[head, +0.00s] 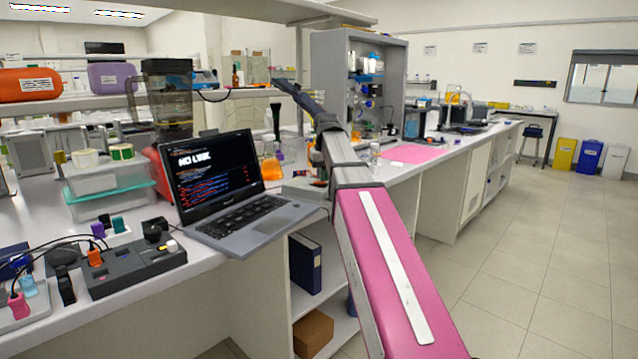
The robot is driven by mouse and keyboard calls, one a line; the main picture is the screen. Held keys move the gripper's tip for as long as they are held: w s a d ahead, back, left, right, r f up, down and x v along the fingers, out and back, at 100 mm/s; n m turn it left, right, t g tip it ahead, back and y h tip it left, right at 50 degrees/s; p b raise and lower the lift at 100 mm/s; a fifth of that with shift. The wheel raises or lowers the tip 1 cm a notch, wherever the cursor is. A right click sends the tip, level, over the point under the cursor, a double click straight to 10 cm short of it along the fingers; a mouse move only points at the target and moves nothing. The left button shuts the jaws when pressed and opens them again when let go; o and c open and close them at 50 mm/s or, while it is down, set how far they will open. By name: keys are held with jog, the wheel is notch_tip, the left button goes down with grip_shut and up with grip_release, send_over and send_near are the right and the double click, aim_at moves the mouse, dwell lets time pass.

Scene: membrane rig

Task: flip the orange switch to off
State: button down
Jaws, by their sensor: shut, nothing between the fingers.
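My arm reaches up from the bottom right, and my gripper (277,83) is at its dark far end, small and seen from behind. It is shut and empty, in front of the back shelf and left of the grey rig cabinet (394,80). The cabinet is open at the front, with blue and dark fittings (370,64) inside. I cannot make out an orange switch on it; the parts are too small, and my arm hides some of the bench below.
An open laptop (245,215) stands on the near bench, with a dark grey device (135,268) to its left. Flasks of orange liquid (270,168) stand behind the laptop. A pink mat (410,153) lies on the right bench. The floor at the right is clear.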

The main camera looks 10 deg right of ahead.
jog(key=shift+f, duration=0.3)
jog(key=shift+r, duration=3.55)
